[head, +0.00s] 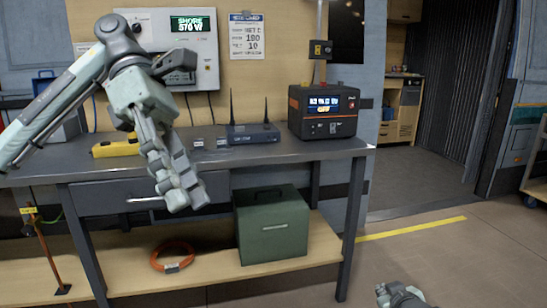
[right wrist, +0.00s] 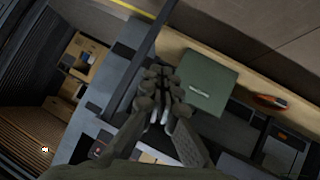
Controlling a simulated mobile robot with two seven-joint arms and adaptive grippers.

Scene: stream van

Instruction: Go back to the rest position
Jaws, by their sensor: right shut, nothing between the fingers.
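My left arm comes in from the left over the workbench (head: 285,152). Its gripper (head: 188,192) hangs downward in front of the bench edge and drawer. I see no object in it, and its fingers overlap in this view, so its opening is unclear. My right gripper (head: 392,293) shows only in part at the bottom edge of the head view, over the floor right of the bench. In the right wrist view my right gripper (right wrist: 159,72) is shut and empty. A green box (right wrist: 208,82) appears beside its fingertips there, with no clear contact.
On the bench stand a black-orange power unit (head: 323,112), a router (head: 252,134) and a yellow tool (head: 116,149). The green box (head: 271,226) and an orange cable coil (head: 173,257) sit on the lower shelf. Floor (head: 450,265) at the right is clear; a cart (head: 536,183) stands at the far right.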

